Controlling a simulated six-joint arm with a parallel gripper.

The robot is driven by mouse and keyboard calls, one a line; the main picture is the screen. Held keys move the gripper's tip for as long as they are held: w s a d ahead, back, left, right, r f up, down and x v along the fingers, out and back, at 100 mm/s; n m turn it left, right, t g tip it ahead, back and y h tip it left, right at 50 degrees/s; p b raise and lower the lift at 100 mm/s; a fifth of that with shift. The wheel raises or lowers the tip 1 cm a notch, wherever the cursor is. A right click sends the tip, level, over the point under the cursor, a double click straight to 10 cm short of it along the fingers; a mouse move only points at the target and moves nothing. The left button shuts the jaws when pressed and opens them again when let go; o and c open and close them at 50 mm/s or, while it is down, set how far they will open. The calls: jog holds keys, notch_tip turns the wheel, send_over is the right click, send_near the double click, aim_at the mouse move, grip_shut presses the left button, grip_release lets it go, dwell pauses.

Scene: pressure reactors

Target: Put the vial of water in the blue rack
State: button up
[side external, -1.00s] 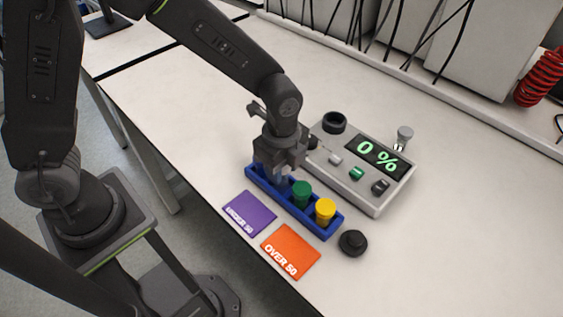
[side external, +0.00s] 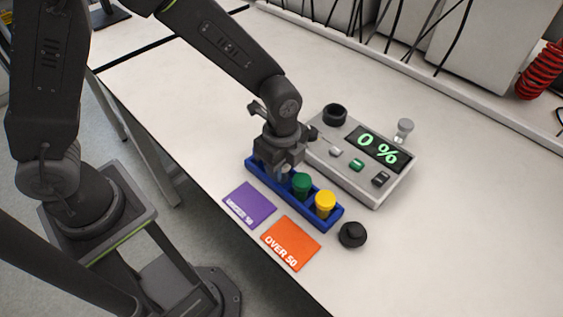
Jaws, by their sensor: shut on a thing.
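The blue rack (side external: 323,222) lies on the table in the side external view, with a green-capped vial (side external: 301,184) and a yellow-capped vial (side external: 325,203) in its right part. My gripper (side external: 281,171) points down over the rack's left part. It is shut on a clear vial (side external: 283,177), of which only a small lower part shows below the fingers. That vial's lower end is at the rack, left of the green-capped vial. The fingers hide its top, and I cannot tell how deep it sits.
A grey reactor console (side external: 345,182) reading 0 % stands just behind the rack. A grey-capped clear container (side external: 404,130) is behind it. Purple (side external: 249,204) and orange (side external: 290,243) cards lie in front. A black knob-like piece (side external: 352,234) is right of the rack. The table's right side is clear.

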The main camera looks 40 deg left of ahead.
jog(key=shift+f, duration=0.3)
jog(key=o, duration=1.5)
jog(key=shift+o, duration=0.2)
jog(key=shift+r, duration=3.55)
jog(key=s+a+r+n+t, duration=0.5)
jog(key=s+a+r+n, duration=0.8)
jog(key=n, duration=0.5)
jog(key=shift+s+a+r+t, duration=0.2)
jog(key=shift+a+r+t, duration=0.1)
jog(key=shift+r, duration=0.4)
